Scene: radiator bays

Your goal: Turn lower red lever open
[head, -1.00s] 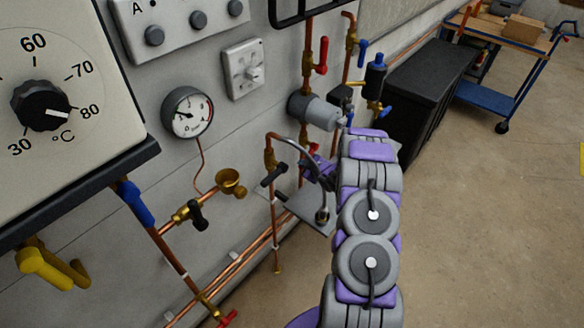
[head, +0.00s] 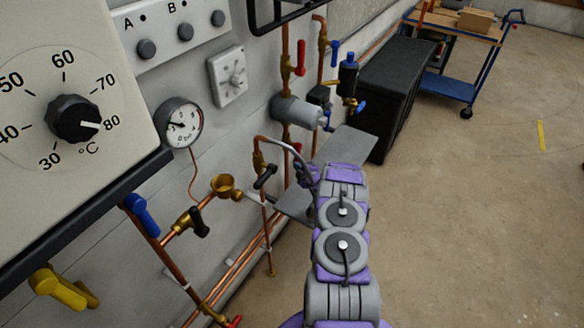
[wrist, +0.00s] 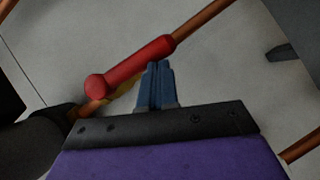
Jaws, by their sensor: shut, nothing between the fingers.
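A red lever (wrist: 135,66) lies across the wrist view, running close along a copper pipe from lower left to upper right. My gripper (wrist: 157,66) is shut and empty, with its blue fingertips at the lower edge of this lever; whether they touch it I cannot tell. In the head view a small bit of red (head: 297,147) shows just beyond my arm, low on the pipe. An upper red lever (head: 301,58) hangs upright beside the same pipe. My arm hides most of the gripper in the head view.
A grey cylinder (head: 295,111) sits on the pipe above. A black-handled valve (head: 265,177) and a brass cup (head: 224,185) stand left of my arm. A black cabinet (head: 394,78) stands behind. The floor (head: 470,220) on the right is clear.

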